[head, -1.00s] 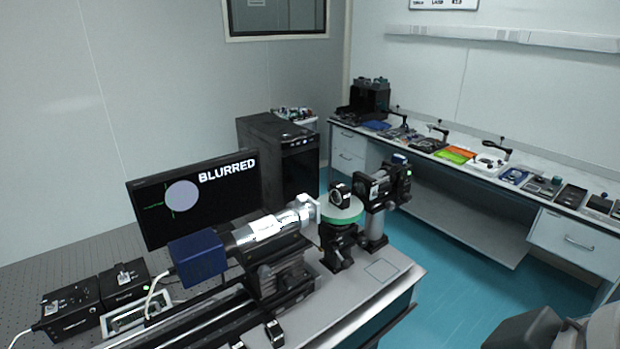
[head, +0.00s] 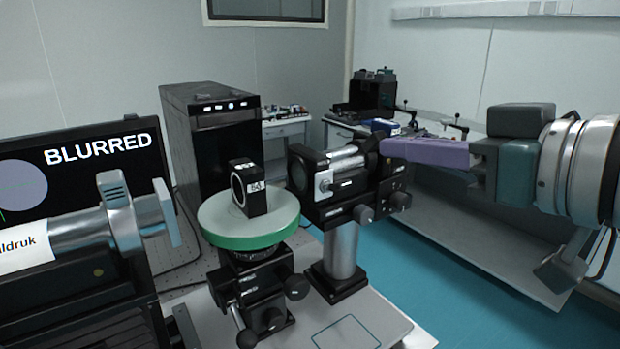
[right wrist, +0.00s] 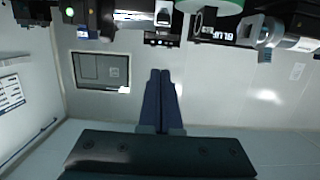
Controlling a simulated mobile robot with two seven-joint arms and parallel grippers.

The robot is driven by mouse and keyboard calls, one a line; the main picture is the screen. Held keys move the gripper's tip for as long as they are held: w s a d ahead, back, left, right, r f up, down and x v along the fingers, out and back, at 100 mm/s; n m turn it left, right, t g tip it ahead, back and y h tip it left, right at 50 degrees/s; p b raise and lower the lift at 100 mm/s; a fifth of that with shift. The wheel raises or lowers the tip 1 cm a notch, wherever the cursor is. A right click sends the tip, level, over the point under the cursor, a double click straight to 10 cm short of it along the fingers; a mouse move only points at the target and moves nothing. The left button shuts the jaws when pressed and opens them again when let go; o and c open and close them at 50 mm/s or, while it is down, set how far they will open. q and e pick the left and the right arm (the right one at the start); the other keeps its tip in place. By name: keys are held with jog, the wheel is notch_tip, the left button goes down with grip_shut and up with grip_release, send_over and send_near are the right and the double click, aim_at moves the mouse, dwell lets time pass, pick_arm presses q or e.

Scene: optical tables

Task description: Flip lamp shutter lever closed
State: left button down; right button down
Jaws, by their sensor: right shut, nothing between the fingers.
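The lamp (head: 318,193) is a black unit with a silver cylinder, standing on a grey post at the middle of the head view. I cannot pick out its shutter lever for sure. My right gripper (head: 383,148) comes in from the right, its purple fingers shut and empty. Its fingertips are close to the lamp's right side in the picture; I cannot tell whether they touch. In the right wrist view the shut fingers (right wrist: 161,74) point up toward dark equipment at the top edge. My left gripper is not in view.
A green-rimmed round stage (head: 228,226) with a small black ring mount (head: 250,186) stands left of the lamp. A silver barrel (head: 85,228) and a monitor (head: 158,160) reading BLURRED are at the left. A black computer tower (head: 215,130) stands behind.

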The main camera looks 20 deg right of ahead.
jog(key=p, duration=0.1)
send_over(340, 185)
jog(key=w, duration=0.1)
jog(key=shift+w+d+f, duration=0.1)
jog(key=shift+d+f, duration=0.05)
jog(key=shift+f, duration=0.3)
jog(key=shift+w+d+f, duration=0.1)
jog(key=shift+f, duration=0.35)
jog(key=f, duration=0.1)
jog(key=s+f, duration=0.1)
jog(key=s+f+p, duration=0.1)
jog(key=shift+d+f, duration=0.3)
jog(key=shift+d, duration=0.05)
